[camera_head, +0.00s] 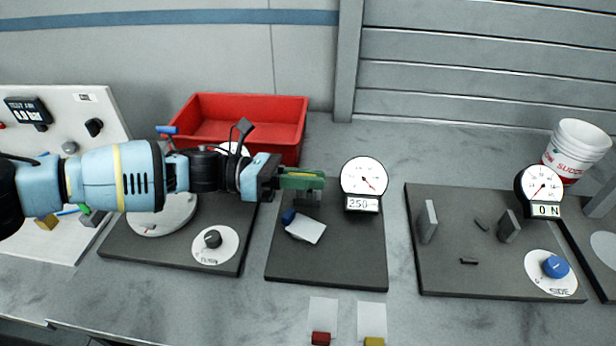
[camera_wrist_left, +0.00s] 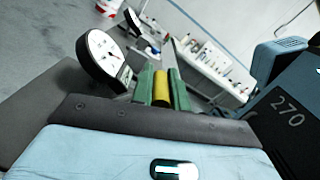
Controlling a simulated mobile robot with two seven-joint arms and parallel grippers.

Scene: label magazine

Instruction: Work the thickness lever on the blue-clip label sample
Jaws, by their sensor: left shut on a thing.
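The blue clip (camera_head: 288,215) with its white label sample (camera_head: 306,231) lies on the dark plate (camera_head: 330,268) of the thickness gauge. The gauge's round dial (camera_head: 363,177) stands at the plate's back right, with a display (camera_head: 361,204) reading about 250. It also shows in the left wrist view (camera_wrist_left: 102,52). My left gripper (camera_head: 303,180) is above the plate, just left of the dial. Its green fingers (camera_wrist_left: 161,90) are shut on a yellow cylinder (camera_wrist_left: 162,88), which appears to be the thickness lever's handle. My right gripper is out of view.
A red bin (camera_head: 245,115) stands behind my left arm. A red clip (camera_head: 321,338) and a yellow clip (camera_head: 374,340) with labels lie at the front. Another test plate (camera_head: 470,270) with a gauge (camera_head: 541,186) is on the right, a white bucket (camera_head: 577,148) behind it.

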